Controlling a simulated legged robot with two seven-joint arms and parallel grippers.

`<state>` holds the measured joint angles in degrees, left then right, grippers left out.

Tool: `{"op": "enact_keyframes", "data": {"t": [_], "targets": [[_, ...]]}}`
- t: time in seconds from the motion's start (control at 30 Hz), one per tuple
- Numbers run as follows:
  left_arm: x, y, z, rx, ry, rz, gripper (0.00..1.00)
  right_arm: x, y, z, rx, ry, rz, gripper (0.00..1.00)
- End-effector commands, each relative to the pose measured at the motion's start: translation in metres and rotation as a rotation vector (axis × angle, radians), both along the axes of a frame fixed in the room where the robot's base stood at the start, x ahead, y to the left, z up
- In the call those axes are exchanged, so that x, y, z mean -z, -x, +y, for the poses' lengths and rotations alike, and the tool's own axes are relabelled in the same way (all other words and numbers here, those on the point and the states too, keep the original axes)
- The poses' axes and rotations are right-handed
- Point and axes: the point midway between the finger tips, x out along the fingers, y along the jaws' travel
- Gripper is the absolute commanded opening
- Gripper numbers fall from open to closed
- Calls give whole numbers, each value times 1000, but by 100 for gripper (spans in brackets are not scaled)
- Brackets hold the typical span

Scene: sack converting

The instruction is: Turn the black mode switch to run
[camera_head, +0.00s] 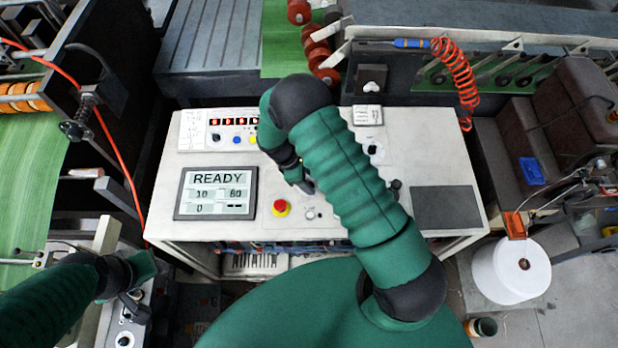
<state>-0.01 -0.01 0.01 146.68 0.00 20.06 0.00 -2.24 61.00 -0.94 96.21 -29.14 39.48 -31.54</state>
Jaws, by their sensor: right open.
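The light control panel (230,170) lies in front of me. A dark rotary knob (216,137) sits at its upper left, and another dark knob (372,150) shows right of my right arm. A black knob (396,185) is partly hidden beside that arm. I cannot tell which is the mode switch; no label is readable. My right gripper (304,186) is open over the middle of the panel, its fingers mostly hidden by the arm. My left gripper (138,292) is at the lower left, off the panel; its fingers are unclear.
A screen (217,193) reads READY. A red emergency button (281,208) and a small silver knob (311,213) sit close to my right gripper. A dark pad (446,207) lies at the panel's right. A white thread spool (511,271) stands farther right. Machinery flanks the panel.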

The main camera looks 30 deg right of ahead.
Motion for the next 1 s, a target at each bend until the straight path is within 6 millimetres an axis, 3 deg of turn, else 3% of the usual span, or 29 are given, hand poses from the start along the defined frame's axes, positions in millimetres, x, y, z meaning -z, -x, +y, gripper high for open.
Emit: {"op": "enact_keyframes", "data": {"t": [0.17, 0.5, 0.7, 1.0], "targets": [[7, 0, 0, 0, 0, 0, 48, -12, -5, 6, -1, -2, -7, 55], [37, 0, 0, -1, 0, 0, 48, -99, -22, 32, 1, -5, -10, 55], [45, 0, 0, 0, 0, 0, 48, -141, -31, 45, 0, -5, -4, 55], [46, 0, 0, 0, 0, 0, 48, -155, -31, 48, 1, -4, -1, 55]]}}
